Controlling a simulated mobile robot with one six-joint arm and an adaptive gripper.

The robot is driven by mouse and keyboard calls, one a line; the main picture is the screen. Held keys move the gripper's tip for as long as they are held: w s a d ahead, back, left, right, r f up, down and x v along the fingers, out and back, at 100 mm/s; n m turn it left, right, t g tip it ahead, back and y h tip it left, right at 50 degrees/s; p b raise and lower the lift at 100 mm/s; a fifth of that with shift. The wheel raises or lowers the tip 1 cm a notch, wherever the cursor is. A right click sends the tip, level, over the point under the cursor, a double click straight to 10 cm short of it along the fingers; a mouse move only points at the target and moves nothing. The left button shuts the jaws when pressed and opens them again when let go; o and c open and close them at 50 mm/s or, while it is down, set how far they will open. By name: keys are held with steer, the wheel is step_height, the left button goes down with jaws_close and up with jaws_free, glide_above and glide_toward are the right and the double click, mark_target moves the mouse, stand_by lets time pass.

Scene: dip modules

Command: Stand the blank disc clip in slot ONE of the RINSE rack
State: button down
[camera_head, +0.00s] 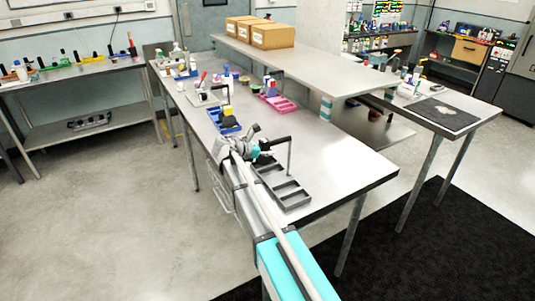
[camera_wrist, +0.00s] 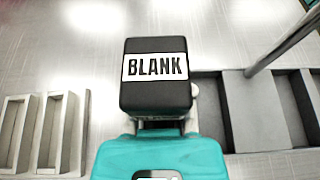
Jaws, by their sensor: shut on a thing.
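The blank disc clip (camera_wrist: 156,90) is a black block with a white label reading BLANK, in the middle of the wrist view. My gripper (camera_wrist: 160,126) is shut on it; the fingertips are mostly hidden beneath the block. In the head view my gripper (camera_head: 260,152) is over the bench at the far end of the dark grey rack (camera_head: 297,205), and the clip is hard to make out. This rack has open slots and a thin upright post; it also shows at the right of the wrist view (camera_wrist: 235,110). I cannot read RINSE or slot names on it.
A pale slotted rack (camera_wrist: 42,130) lies left in the wrist view. The post (camera_head: 290,157) rises beside my gripper. The bench (camera_head: 345,170) right of the grey rack is clear.

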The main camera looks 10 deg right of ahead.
steer(key=shift+f, duration=0.15)
steer(key=c, duration=0.5)
jaws_free()
steer(key=shift+r, duration=0.25)
steer(key=p+v, duration=0.4)
steer(key=v, duration=0.8)
steer(key=shift+p, duration=0.3)
steer(key=shift+f, duration=0.15)
